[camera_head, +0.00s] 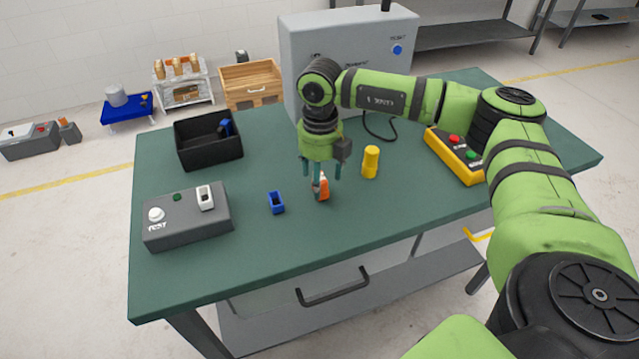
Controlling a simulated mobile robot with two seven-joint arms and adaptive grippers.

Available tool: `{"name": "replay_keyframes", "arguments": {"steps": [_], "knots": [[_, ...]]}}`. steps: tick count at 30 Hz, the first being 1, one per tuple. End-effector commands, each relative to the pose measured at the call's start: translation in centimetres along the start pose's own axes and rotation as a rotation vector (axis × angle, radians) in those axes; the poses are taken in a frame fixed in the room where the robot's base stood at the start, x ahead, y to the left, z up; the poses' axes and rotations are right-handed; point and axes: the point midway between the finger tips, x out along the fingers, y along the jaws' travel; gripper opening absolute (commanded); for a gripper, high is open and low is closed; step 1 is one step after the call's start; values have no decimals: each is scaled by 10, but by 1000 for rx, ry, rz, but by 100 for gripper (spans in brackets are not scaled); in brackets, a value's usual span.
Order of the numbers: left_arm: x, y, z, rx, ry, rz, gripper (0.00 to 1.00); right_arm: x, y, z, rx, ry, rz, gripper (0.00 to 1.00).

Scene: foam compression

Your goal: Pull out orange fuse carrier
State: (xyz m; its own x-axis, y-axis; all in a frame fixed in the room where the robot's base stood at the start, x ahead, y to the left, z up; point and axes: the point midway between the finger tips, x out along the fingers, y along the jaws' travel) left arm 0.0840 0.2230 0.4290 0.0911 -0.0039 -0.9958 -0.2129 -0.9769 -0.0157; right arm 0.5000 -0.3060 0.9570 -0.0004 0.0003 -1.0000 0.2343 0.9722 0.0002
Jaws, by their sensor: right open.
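An orange fuse carrier (324,187) stands on the green table near its middle. My right gripper (321,184) points down over it, with its fingers around its upper part. The gripper is open, and its fingers partly hide the carrier. I cannot tell whether any finger touches it. My left gripper does not show.
A small blue holder (276,203) stands left of the carrier, and a yellow cylinder (371,162) stands to its right. A grey test box (187,216) is at the left, with a black bin (208,152) behind. A yellow button box (455,155) is at the right.

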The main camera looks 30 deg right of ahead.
Motion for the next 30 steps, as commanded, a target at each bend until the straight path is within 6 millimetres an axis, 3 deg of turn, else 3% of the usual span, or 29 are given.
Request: {"name": "replay_keyframes", "arguments": {"steps": [4,9,20,30], "knots": [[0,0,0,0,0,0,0,0,0,0,-1,0,0,66],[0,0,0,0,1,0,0,0,0,0,0,-2,-1,0],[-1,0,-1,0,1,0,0,-3,-3,3,7,-8,-3,0],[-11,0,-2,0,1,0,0,-19,-3,5,12,-15,0,0]]}}
